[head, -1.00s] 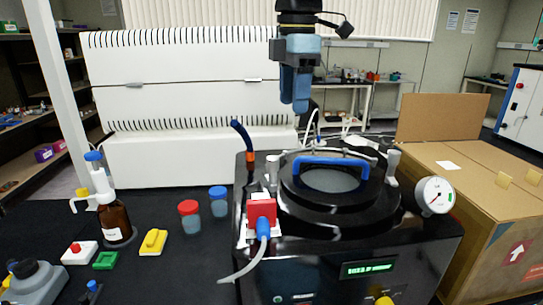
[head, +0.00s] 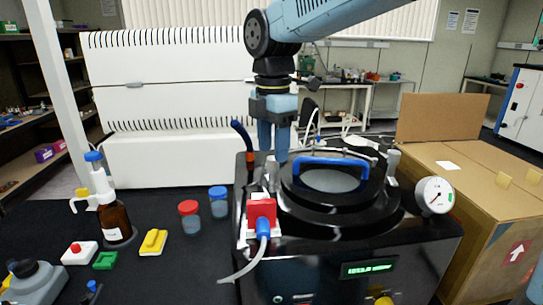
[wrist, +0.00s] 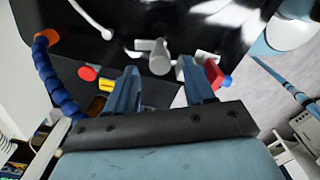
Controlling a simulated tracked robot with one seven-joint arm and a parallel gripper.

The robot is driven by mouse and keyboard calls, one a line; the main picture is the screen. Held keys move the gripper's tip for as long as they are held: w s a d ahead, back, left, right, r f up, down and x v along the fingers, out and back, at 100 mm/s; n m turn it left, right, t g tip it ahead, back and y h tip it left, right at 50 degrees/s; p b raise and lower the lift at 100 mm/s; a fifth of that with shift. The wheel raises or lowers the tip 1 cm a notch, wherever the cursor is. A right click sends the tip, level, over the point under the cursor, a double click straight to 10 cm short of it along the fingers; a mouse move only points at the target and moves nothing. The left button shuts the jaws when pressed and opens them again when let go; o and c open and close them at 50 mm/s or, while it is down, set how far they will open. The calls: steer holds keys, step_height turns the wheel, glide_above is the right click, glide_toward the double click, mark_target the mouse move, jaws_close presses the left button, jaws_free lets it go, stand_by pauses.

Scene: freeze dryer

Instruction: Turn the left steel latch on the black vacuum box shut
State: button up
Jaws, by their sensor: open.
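The black vacuum box (head: 310,262) stands at centre right in the head view, with a round lid and a blue handle (head: 330,161) on top. The left steel latch (head: 271,172) is at the lid's left side, partly covered by my fingers. My gripper (head: 274,154) points down just above it, open and empty. In the wrist view the latch (wrist: 159,58) is a grey steel knob with a side bar. It lies between and just beyond the tips of my open fingers (wrist: 157,68); contact cannot be told. The right latch (head: 393,160) stands across the lid.
A red valve with a blue hose end (head: 262,212) sits in front of the left latch. A dark blue hose (head: 242,135) rises at the box's back left. A pressure gauge (head: 434,195) and cardboard box (head: 490,185) are at right. Jars and a bottle (head: 115,220) stand left.

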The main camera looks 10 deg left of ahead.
mark_target(271, 171)
steer(key=shift+f, duration=1.5)
steer(key=shift+c, duration=0.5)
jaws_close()
